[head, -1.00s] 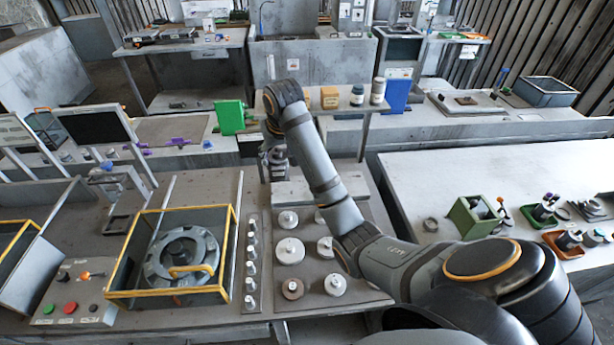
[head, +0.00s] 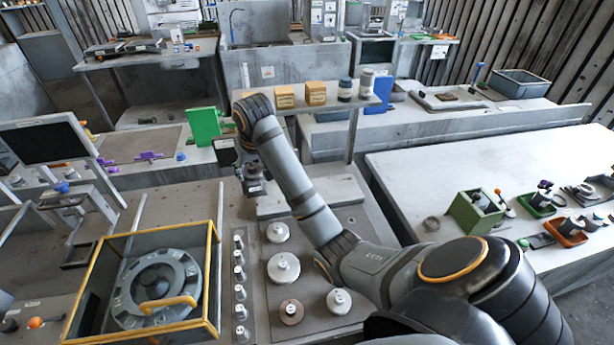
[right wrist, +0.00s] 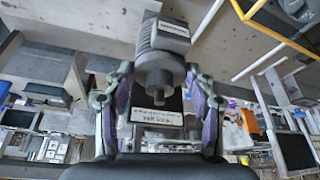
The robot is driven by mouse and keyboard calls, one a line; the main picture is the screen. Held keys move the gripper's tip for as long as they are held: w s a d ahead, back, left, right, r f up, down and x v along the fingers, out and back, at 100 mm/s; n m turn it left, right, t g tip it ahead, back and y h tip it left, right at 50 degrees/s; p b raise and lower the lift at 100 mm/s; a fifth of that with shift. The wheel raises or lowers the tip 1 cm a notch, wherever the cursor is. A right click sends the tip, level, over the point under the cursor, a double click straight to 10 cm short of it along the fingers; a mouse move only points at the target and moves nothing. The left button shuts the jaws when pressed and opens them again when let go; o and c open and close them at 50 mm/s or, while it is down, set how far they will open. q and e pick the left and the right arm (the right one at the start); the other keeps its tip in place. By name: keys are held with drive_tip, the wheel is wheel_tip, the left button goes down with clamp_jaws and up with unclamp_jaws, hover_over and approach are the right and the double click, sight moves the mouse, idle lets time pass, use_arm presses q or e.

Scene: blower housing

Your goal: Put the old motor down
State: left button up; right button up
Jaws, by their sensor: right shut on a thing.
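My right gripper (head: 252,172) hangs over the grey bench in the head view, with its arm reaching in from the right. In the right wrist view the right gripper (right wrist: 160,85) is shut on the old motor (right wrist: 163,42), a grey cylinder with a label and a stepped shaft end. The motor sits between the two fingers, its shaft end toward the palm. In the head view the motor is small and dark below the wrist, hard to tell from the gripper. It appears held above the bench surface. My left gripper is not in view.
A yellow-edged box (head: 213,255) with a round grey housing (head: 160,285) stands left of the arm. A plate with several metal discs (head: 283,268) lies right of it, beside a row of small pegs (head: 239,272). The right table (head: 420,180) has bare room.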

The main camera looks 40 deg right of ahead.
wheel_tip(320, 180, down, 2)
drive_tip(key=shift+b, duration=0.4)
drive_tip(key=shift+f, duration=0.2)
drive_tip(key=shift+s+d, duration=0.1)
drive_tip(key=shift+d, duration=0.15)
drive_tip(key=d+f+p, duration=0.2)
drive_tip(key=d+f, duration=0.2)
drive_tip(key=w+d+f+p, duration=0.1)
drive_tip(key=d+f+p, duration=0.1)
drive_tip(key=d+f, duration=0.2)
drive_tip(key=w+d+f+p, duration=0.1)
drive_tip(key=d+f+p, duration=0.1)
drive_tip(key=d+f, duration=0.2)
drive_tip(key=shift+d+f+p, duration=0.15)
drive_tip(key=shift+d+p, duration=0.25)
drive_tip(key=shift+d, duration=0.3)
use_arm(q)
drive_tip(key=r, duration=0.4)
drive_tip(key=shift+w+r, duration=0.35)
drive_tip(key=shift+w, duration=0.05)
use_arm(e)
drive_tip(key=shift+f, duration=0.3)
